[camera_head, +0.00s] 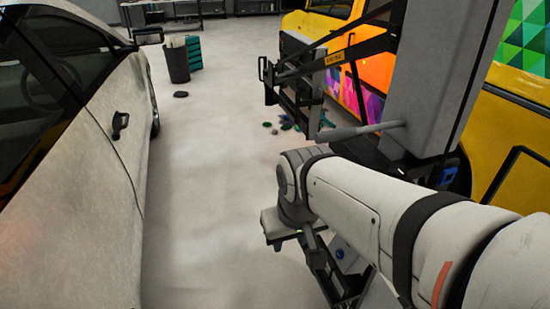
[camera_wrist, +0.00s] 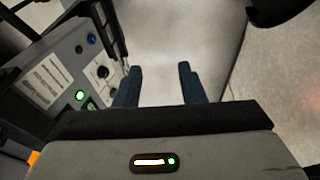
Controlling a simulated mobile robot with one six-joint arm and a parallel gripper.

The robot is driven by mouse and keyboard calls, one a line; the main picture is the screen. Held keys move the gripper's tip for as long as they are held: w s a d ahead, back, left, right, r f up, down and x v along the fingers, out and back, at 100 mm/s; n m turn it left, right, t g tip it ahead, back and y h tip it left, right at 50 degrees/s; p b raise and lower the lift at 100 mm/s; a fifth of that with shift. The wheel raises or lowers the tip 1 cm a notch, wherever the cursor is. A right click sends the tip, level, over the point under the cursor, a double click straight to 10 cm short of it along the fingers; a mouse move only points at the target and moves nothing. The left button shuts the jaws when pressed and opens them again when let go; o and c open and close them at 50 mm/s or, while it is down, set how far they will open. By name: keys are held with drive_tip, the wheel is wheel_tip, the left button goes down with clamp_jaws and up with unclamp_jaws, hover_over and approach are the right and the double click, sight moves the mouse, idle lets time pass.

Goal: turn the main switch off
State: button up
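A grey control panel (camera_wrist: 52,68) shows at the left of the wrist view, tilted in the picture. A black rotary knob on a pale plate, apparently the main switch (camera_wrist: 103,72), sits near the panel's right edge. Its exact setting is too small to read. My gripper (camera_wrist: 160,68) has two dark blue fingers spread apart with only floor visible between them. It is to the right of the knob, with the left finger nearest and a gap showing between them. In the head view my arm hides most of the panel and the gripper's fingers.
A pale car (camera_head: 80,190) stands left, a yellow van (camera_head: 510,130) right. A dark bin (camera_head: 177,62) stands farther back. Open floor (camera_head: 205,190) lies between.

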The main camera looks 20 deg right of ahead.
drive_tip(key=shift+w+d+f, duration=0.1)
drive_tip(key=shift+w+d, duration=0.1)
drive_tip(key=shift+d, duration=0.35)
drive_tip(key=shift+o, duration=1.1)
drive_tip(key=shift+a, duration=0.15)
drive_tip(key=shift+o, duration=1.4)
drive_tip(key=w+d+f+n+g+h+b, duration=0.4)
drive_tip(key=w+d+f+n+h, duration=0.1)
drive_tip(key=w, duration=0.5)
drive_tip(key=shift+d+f+n, duration=0.3)
drive_tip(key=shift+d+f, duration=0.3)
drive_tip(key=shift+f, duration=0.15)
drive_tip(key=w+d+f+n+t+h+b, duration=0.1)
drive_tip(key=w+d+f+n+h+b, duration=0.15)
drive_tip(key=w+f+n+h, duration=0.65)
drive_tip(key=w+d+f+n+h+b, duration=0.1)
drive_tip(key=w+f+n+h+b, duration=0.25)
drive_tip(key=w+f, duration=1)
drive_tip(key=w+d+r, duration=0.1)
drive_tip(key=d, duration=0.7)
drive_tip(key=shift+w, duration=0.15)
drive_tip(key=shift+a+r+h, duration=0.1)
drive_tip(key=shift+h, duration=0.15)
drive_tip(key=shift+c, duration=0.5)
